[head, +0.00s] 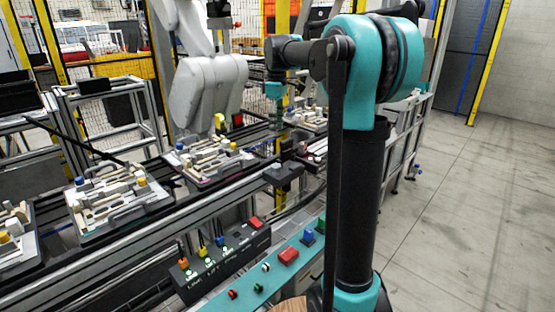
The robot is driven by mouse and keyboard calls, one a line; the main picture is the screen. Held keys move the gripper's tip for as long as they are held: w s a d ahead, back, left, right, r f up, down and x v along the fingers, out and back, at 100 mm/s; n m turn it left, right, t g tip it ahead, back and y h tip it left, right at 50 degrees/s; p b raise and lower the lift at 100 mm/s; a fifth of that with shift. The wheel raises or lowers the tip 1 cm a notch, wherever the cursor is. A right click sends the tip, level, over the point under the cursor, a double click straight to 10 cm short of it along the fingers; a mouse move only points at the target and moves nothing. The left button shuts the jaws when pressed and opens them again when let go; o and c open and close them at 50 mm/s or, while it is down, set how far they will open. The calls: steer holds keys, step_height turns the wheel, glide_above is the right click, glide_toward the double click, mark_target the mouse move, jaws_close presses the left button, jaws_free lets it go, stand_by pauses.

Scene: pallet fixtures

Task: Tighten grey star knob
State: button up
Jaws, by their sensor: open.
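My teal and black arm reaches left from its upright link. My gripper (288,150) is small and dark at the end of the arm, over the conveyor line, and is open. I cannot make out its fingers well or see anything held in it. A pallet fixture (122,213) with pale blocks, a blue knob (80,181) and a yellow knob (141,182) sits on the line at left. A similar pallet fixture (205,181) sits nearer the middle, left of my gripper. The grey star knob is too small or hidden to tell.
A control box (220,266) with coloured switches and a teal panel (262,290) with buttons stand in front of the line. A large grey-white robot arm (208,90) hangs over the line. Yellow-posted mesh fencing (110,70) stands behind. The floor (470,210) at right is clear.

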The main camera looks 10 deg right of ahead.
mark_target(276, 165)
steer(key=shift+n, duration=0.4)
steer(key=f, duration=0.5)
steer(key=w+f, duration=0.1)
steer(key=f, duration=0.9)
steer(key=shift+w+a+f, duration=0.1)
steer(key=shift+w+f, duration=0.25)
steer(key=shift+f, duration=0.05)
steer(key=c, duration=0.9)
